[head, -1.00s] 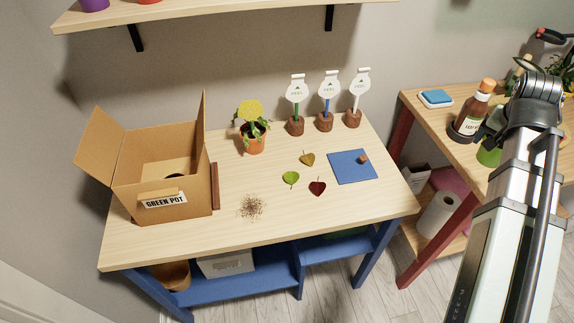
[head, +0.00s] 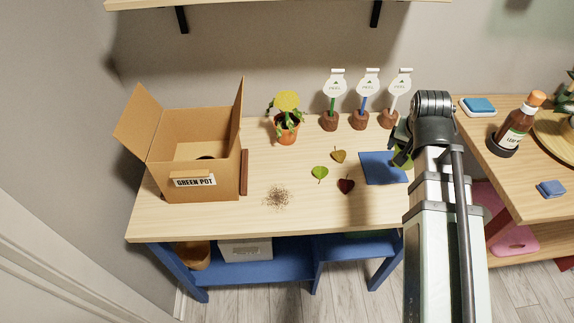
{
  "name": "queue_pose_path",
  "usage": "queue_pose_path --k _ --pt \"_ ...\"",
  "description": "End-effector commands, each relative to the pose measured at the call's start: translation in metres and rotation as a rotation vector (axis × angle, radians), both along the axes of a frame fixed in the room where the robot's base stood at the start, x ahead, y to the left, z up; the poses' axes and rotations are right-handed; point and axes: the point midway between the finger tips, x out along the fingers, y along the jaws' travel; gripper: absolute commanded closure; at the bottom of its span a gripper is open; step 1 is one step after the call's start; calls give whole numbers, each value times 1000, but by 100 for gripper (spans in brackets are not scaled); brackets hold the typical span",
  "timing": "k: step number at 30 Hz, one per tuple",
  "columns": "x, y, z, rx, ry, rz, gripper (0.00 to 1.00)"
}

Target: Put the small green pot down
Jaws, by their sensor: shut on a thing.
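The small green pot (head: 403,156) shows only in part beside my arm, near the right end of the light wooden bench (head: 225,218). My gripper (head: 402,148) is shut on it, mostly hidden behind my arm's wrist. The pot appears over or just beyond the right edge of a blue mat (head: 377,169). I cannot tell whether it touches the bench. An open cardboard box (head: 216,186) labelled "GREEN POT" stands at the left end of the bench, with a dark round thing partly visible inside.
A potted plant (head: 286,129) and several tagged stands (head: 331,120) line the back. Three leaves (head: 320,173) and a scatter of crumbs (head: 276,197) lie mid-bench. A right-hand table (head: 487,151) holds a brown bottle (head: 515,125). The bench's front strip is mostly clear.

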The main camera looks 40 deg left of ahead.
Motion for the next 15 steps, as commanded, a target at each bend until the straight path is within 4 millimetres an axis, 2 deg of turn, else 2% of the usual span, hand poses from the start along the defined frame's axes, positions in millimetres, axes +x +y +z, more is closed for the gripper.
queue_pose_path --k 1,6,15 --pt "-11 13 -6 -1 1 28 51" --pt "-39 52 -22 -1 1 107 51" --pt "-88 105 -48 1 1 264 51"
